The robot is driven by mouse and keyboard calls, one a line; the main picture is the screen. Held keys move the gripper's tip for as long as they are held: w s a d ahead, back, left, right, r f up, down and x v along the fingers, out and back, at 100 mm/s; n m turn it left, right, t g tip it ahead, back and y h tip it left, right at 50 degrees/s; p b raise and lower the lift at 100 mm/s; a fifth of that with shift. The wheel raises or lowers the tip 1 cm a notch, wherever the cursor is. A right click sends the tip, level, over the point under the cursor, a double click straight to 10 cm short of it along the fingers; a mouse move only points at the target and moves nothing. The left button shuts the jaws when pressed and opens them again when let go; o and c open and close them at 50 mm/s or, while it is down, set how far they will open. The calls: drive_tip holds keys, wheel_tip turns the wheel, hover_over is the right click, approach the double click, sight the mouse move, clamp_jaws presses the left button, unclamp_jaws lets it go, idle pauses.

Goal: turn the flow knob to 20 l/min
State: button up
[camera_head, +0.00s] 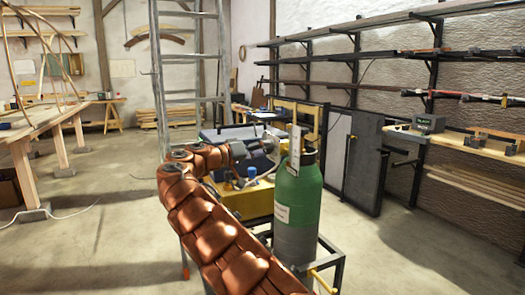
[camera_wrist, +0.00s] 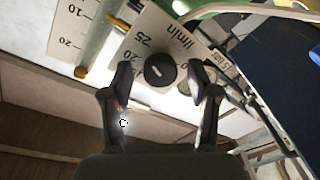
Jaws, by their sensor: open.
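The flow knob (camera_wrist: 160,70) is a round black knob with a short pale mark, in the wrist view. It sits on a white dial plate (camera_wrist: 150,33) printed "l/min", "25" and "20". I cannot read the mark's setting surely. My gripper (camera_wrist: 168,82) is open, with one dark finger at each side of the knob and visible gaps. I cannot tell whether the fingertips reach its depth. A white scale strip (camera_wrist: 83,20) marked 10 and 20 stands left of the plate.
A green and grey gas bottle (camera_head: 297,205) stands close right of my arm, in a metal frame (camera_head: 330,262). A yellow bench unit (camera_head: 250,203) is behind my arm. A ladder (camera_head: 157,75) stands behind. The floor at the left is mostly clear.

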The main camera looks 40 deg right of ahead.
clamp_jaws()
idle(0.5)
drive_tip(key=shift+r+n+p, duration=0.1)
drive_tip(key=shift+n+p, duration=0.2)
drive_tip(key=shift+p, duration=0.1)
drive_tip(key=shift+w+n+y+p, duration=0.1)
drive_tip(key=shift+n+y+p, duration=0.4)
drive_tip(key=shift+n+p, duration=4.05)
drive_tip(key=shift+m+p, duration=0.55)
